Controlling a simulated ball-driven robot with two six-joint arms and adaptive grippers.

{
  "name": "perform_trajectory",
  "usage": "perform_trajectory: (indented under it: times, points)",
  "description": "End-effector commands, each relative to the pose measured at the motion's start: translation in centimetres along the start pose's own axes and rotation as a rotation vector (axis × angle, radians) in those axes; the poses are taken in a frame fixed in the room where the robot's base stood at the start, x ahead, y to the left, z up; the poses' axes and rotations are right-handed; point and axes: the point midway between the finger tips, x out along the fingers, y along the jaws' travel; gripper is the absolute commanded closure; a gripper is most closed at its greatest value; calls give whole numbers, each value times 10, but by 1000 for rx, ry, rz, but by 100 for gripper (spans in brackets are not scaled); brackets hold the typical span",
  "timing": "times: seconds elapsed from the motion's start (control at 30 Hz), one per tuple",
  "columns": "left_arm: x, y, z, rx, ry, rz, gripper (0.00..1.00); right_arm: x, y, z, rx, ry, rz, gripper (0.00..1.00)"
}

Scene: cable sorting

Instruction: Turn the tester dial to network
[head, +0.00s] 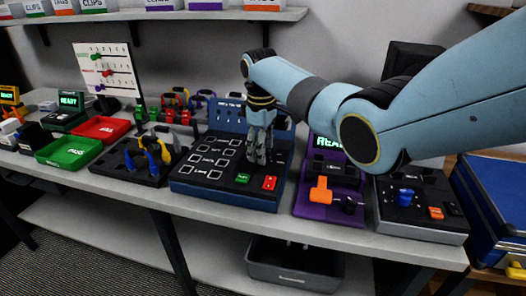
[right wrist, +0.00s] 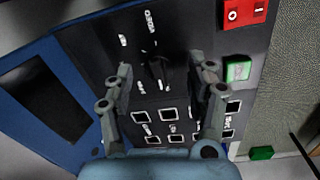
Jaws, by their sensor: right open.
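The tester (head: 222,198) is a blue box with a black sloped panel in the middle of the bench. Its panel has several white-framed square sockets, a green button (head: 243,178) and a red switch (head: 269,183). My right gripper (head: 257,158) points down over the upper right part of the panel, open. In the right wrist view, the dial (right wrist: 157,69) is a dark knob between the spread fingers, with small white labels around it. Its pointer direction is too dark to read. In the head view the gripper hides the dial. My left gripper is out of view.
A purple device (head: 312,207) with an orange lever and a grey box (head: 425,232) with a blue knob stand to the right. A black cable holder (head: 130,173), a green tray (head: 68,151) and a red tray (head: 101,129) lie left. A grey bin (head: 290,275) is below.

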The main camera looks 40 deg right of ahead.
Motion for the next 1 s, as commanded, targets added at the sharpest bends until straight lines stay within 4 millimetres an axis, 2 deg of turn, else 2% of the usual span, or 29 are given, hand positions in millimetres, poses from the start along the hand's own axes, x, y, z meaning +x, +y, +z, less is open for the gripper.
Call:
perform_trajectory:
  times: [0.13, 0.4, 0.83, 1.0]
  points:
    - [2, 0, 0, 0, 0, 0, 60, 11, 0, 0, 0, 0, 0, 44]
    - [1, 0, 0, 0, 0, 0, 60, 12, 0, 0, 0, 1, 0, 44]
    - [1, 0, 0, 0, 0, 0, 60, 12, 0, 0, 0, 1, 0, 99]
    - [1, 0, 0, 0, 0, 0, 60, 11, 0, 0, 7, 0, 0, 99]
